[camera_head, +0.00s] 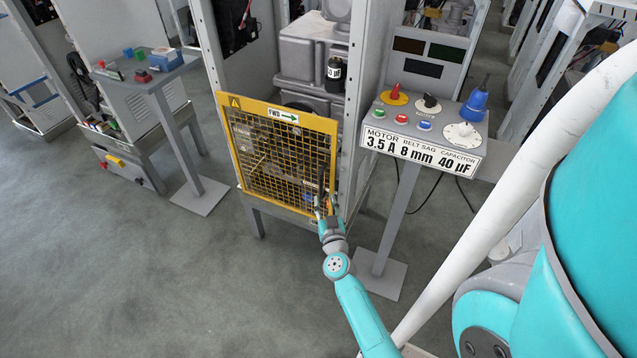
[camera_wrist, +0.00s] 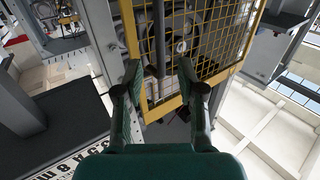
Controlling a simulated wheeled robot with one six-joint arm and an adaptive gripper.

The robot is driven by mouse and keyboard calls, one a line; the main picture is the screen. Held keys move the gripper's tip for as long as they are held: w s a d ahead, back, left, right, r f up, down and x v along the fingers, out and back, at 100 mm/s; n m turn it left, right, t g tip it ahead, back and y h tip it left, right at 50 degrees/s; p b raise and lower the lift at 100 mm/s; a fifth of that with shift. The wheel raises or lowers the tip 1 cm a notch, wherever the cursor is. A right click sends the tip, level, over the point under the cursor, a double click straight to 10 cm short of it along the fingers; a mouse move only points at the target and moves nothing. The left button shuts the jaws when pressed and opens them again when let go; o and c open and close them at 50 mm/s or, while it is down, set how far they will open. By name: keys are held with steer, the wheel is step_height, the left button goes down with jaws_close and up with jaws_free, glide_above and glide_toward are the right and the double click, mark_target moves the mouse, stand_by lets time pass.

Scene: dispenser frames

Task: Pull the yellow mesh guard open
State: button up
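The yellow mesh guard (camera_head: 270,155) covers the lower front of a grey cabinet frame, with a warning triangle and a FWD label on its top bar. It looks shut or nearly shut; I cannot tell exactly. A dark upright handle bar (camera_wrist: 159,40) is on the guard near its right edge in the head view. My gripper (camera_head: 322,205) is at the guard's lower right side. In the wrist view, my gripper (camera_wrist: 160,82) is open, with the handle's lower end between or just beyond its fingertips. Contact with the handle cannot be told. The guard's yellow frame (camera_wrist: 133,40) also shows there.
A control panel (camera_head: 423,143) with knobs, buttons and a blue plug stands on a post just right of the cabinet. A small pedestal table (camera_head: 150,75) with coloured blocks stands to the left. The floor (camera_head: 150,270) before the guard and to its left is clear.

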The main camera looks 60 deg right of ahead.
mark_target(321, 186)
steer(key=x, duration=0.8)
steer(key=shift+w, duration=0.1)
jaws_close()
